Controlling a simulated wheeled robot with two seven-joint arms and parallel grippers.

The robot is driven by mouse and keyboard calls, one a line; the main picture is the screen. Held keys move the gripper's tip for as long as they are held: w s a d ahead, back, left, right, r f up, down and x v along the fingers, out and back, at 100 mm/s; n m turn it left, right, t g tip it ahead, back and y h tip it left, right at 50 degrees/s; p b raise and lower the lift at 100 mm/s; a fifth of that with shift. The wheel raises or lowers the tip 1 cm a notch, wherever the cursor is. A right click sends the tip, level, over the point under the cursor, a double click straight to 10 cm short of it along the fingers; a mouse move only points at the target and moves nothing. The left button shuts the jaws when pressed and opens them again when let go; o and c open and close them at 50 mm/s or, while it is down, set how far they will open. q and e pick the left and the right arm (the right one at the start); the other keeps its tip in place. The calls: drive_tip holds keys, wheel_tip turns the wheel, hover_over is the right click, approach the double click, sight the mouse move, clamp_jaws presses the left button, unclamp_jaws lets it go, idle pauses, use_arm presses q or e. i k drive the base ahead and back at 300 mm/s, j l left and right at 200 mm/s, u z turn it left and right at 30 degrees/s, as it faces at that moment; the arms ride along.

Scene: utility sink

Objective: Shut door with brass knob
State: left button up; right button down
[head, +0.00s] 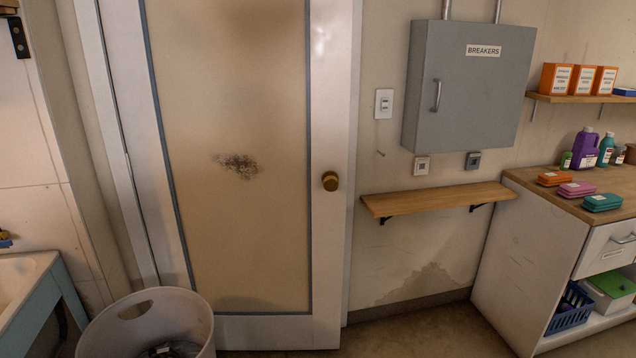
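The door (333,90) has a white frame around a stained, frosted tan panel (235,100) with a dark smudge. Its round brass knob (330,181) sits on the right stile at mid-height. The door's lower right corner shows lower in the picture than the foot of the wall beside it, so the door looks ajar, its knob edge standing out towards me. How wide the gap is I cannot tell. The bin covers the door's lower left corner. Neither of my grippers is in view.
A whitish bin (195,322) stands before the door's lower left. A sink (38,285) is at far left. Right of the door are a low wooden shelf (436,199), a grey breaker box (465,120) and a cabinet (515,250). Floor (420,335) right of the door is clear.

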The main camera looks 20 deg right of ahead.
sight(235, 114)
drive_tip(key=i+l+u, duration=0.15)
drive_tip(key=i, duration=0.3)
drive_tip(key=i+l+u, duration=0.15)
drive_tip(key=i+l, duration=0.25)
